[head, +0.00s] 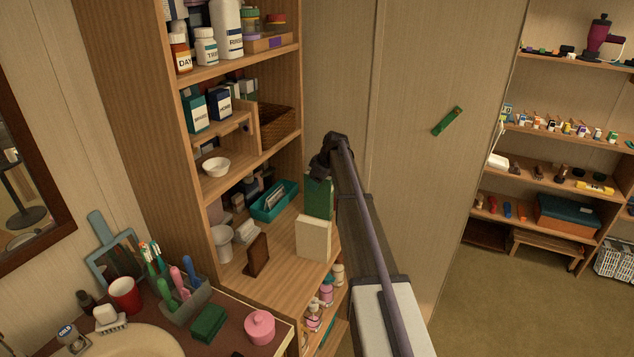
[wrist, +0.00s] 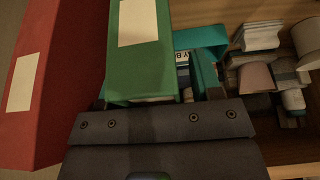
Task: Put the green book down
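The green book (head: 318,194) is upright at the right side of the wooden shelf unit, behind a cream book. My gripper (head: 326,160) is at its top edge. In the wrist view the green book (wrist: 140,65), with a pale label, lies between my gripper's fingers (wrist: 158,94). The left fingertip is close against the book, and a gap shows between the book and the right fingertip, so the gripper looks open around it. The book's lower end is hidden behind the cream book, so I cannot tell whether it rests on the board.
The cream book (head: 313,238) stands just in front. A red book (wrist: 55,85) is close on the left in the wrist view. A teal tray (head: 274,201) is left of the green book. A brown block (head: 257,255) and white cup (head: 222,243) stand on the same board.

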